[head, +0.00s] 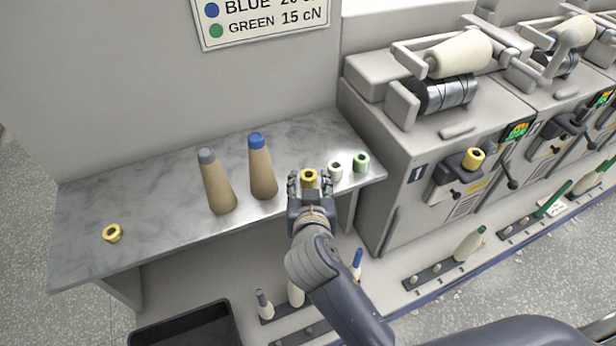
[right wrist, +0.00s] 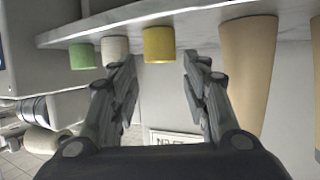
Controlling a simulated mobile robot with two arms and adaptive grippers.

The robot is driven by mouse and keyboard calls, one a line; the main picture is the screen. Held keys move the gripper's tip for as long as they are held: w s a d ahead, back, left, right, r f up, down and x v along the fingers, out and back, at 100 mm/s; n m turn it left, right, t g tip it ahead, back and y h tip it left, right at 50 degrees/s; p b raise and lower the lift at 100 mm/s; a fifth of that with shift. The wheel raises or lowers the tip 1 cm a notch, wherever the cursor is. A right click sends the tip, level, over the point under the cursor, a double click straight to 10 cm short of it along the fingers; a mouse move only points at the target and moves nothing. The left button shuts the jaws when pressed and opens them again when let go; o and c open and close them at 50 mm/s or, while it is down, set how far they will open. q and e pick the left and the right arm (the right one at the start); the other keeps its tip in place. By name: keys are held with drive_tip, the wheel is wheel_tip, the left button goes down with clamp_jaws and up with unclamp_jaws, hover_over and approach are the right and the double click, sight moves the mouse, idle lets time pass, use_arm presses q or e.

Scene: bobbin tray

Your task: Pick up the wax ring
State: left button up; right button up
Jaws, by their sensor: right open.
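A short yellow ring (head: 309,177) with a dark hole stands on the grey shelf (head: 150,190) near its front edge; it is likely the wax ring. My right gripper (head: 309,184) is open, with its fingers spread to either side of this ring in the head view. In the right wrist view the yellow ring (right wrist: 159,44) shows between and just beyond the fingertips (right wrist: 159,60), with gaps on both sides. A similar yellow ring (head: 112,233) lies at the shelf's left end, and another yellow piece (head: 473,158) sits on the machine. My left gripper is out of view.
A white ring (head: 335,171) and a green ring (head: 361,162) stand close to the right of the yellow one. Two tan cones, blue-topped (head: 262,170) and grey-topped (head: 216,185), stand to its left. A winding machine (head: 430,150) borders the shelf's right end.

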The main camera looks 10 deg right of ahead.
sight(309, 176)
drive_tip(key=shift+f+p+x, duration=0.15)
drive_tip(key=shift+p+x, duration=0.15)
drive_tip(key=shift+x, duration=1.15)
drive_tip(key=shift+f+p+x, duration=0.2)
drive_tip(key=shift+p+x, duration=0.05)
drive_tip(key=shift+x, duration=1.2)
drive_tip(key=shift+s, duration=0.2)
drive_tip(key=c, duration=0.7)
